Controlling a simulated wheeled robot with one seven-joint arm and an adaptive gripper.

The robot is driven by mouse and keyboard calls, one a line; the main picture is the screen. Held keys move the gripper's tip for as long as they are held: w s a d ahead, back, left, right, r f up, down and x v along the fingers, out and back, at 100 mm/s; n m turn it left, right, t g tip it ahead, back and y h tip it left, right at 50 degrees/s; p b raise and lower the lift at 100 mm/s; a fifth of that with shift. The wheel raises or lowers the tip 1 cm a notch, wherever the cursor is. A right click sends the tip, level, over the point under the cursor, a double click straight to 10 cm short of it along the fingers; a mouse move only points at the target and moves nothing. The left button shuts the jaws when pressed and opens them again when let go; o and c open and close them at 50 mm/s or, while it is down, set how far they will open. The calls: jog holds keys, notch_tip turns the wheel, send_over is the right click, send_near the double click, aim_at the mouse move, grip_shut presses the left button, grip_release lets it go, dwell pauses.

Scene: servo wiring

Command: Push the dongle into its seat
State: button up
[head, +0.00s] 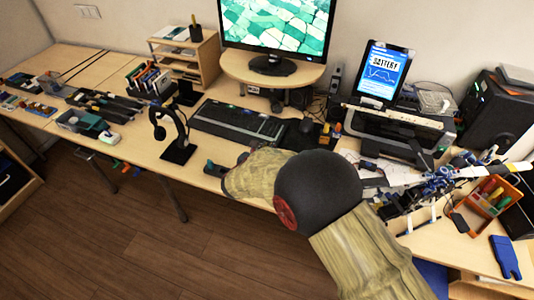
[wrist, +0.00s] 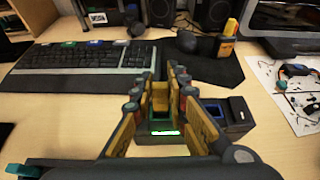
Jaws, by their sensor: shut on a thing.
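In the wrist view my gripper (wrist: 165,100) points toward the back of the desk, its yellow-padded fingers close together. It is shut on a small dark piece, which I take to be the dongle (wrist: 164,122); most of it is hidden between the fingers. A bright green strip shows just below it. A dark block with a blue slot (wrist: 216,113) stands right beside the fingers on the desk and looks like part of the seat. I cannot tell how deep the dongle sits. In the head view my forearm hides the fingertips and the block.
A keyboard (head: 238,124) lies behind and left of my gripper, with a mouse (head: 307,125) to its right. A headphone stand (head: 178,152) is further left. A teal-and-dark item (head: 214,169) lies by the front edge. A printer (head: 395,131) and cluttered parts are right.

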jog(key=shift+f, duration=0.95)
jog(key=o, duration=0.9)
jog(key=shift+r, duration=0.15)
jog(key=shift+c, duration=0.2)
jog(key=shift+s, duration=0.1)
jog(key=p+v, duration=0.3)
jog(key=v, duration=0.9)
